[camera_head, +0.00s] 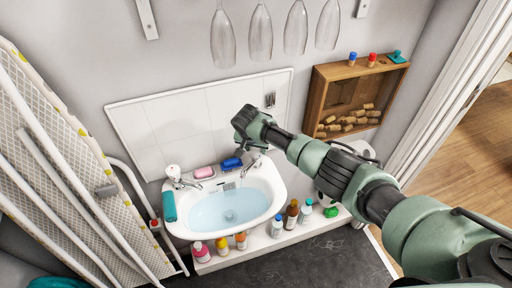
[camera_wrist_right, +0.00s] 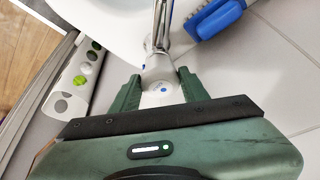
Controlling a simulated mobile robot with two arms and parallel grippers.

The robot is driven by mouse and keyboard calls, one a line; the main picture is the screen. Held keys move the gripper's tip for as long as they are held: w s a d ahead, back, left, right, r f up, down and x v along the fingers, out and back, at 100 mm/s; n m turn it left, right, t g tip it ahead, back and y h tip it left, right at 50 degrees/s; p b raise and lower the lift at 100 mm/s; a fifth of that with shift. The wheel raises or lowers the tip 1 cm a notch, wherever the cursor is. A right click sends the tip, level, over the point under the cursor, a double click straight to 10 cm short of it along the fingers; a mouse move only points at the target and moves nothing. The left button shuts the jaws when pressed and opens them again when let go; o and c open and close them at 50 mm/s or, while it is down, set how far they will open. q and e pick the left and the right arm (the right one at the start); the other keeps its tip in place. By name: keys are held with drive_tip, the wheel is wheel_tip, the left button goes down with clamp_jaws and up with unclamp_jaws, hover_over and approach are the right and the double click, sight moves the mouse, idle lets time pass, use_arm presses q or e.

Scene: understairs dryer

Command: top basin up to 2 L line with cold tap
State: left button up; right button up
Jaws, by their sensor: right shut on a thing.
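The white basin (camera_head: 275,205) is on the wall and holds pale blue water (camera_head: 225,210). Small markings (camera_head: 229,186) show on its back inner wall; I cannot read them or tell the water level against a line. In the head view my right gripper (camera_head: 256,143) is at the basin's back right and hides much of this tap. I cannot tell whether water runs. The other tap (camera_head: 173,173) stands at the back left. My left gripper is not in view.
A pink soap (camera_head: 204,172) and blue brush (camera_head: 231,163) lie behind the basin. Several bottles (camera_head: 291,213) stand on a white ledge below. A wooden box of corks (camera_head: 318,98) is at right, glasses (camera_head: 261,35) hang above, and an ironing board (camera_head: 60,150) leans at left.

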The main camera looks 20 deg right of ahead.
drive_tip(key=shift+m+g+h+b, duration=0.3)
drive_tip(key=shift+m, duration=0.8)
drive_tip(key=o, duration=1.4)
drive_tip(key=shift+v, duration=3.95)
